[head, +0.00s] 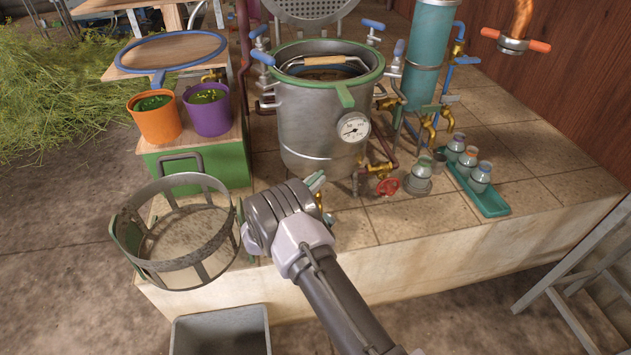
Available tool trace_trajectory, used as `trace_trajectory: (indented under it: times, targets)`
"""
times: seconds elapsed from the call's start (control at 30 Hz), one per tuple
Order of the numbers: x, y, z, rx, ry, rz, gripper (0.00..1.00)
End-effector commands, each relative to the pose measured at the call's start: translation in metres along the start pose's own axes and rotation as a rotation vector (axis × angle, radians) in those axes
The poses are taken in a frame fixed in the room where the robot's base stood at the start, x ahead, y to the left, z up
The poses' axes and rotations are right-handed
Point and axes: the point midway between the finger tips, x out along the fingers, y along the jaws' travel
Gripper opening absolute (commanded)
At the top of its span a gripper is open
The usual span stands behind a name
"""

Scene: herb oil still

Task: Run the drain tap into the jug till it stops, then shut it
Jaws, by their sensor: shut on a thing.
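My gripper (292,196) is shut at the front of the steel still pot (308,120). A green lever (316,181) sticks out just beyond its fingers, with a bit of brass tap (326,213) beside them. It appears shut on this lever; the fingers hide the grip, most of the tap and its outlet. I cannot see whether liquid runs. No jug is clearly recognisable. An open grey rectangular container (220,318) stands on the ground below the ledge, left of my arm.
A mesh basket (178,268) stands close left of my gripper. A red valve wheel (387,187) and several small jars in a green tray (492,207) are to the right. Orange (157,124) and purple (209,117) pots stand left. The tiled ledge's right front is clear.

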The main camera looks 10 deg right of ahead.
Motion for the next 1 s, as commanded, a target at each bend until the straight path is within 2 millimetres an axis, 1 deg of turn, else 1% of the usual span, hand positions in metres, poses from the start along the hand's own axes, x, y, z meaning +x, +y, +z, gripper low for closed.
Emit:
trace_trajectory:
  times: [0.3,0.83,0.87,0.9,0.93,0.97,1.0]
  targets:
    - [-0.0002,-0.0003,0.0004,-0.001,0.001,0.099,0.0]
    - [0.0002,0.0002,0.0002,-0.001,0.001,0.118,0.0]
    - [0.0002,0.0002,0.0002,-0.001,0.001,0.117,0.18]
    - [0.0002,0.0002,0.0002,-0.001,0.001,0.117,0.26]
    - [0.0003,0.0002,0.0001,-0.001,0.001,0.117,0.32]
    - [0.0003,0.0002,0.0001,-0.001,0.001,0.117,0.34]
    - [0.0003,0.0002,0.0001,-0.001,0.001,0.117,0.34]
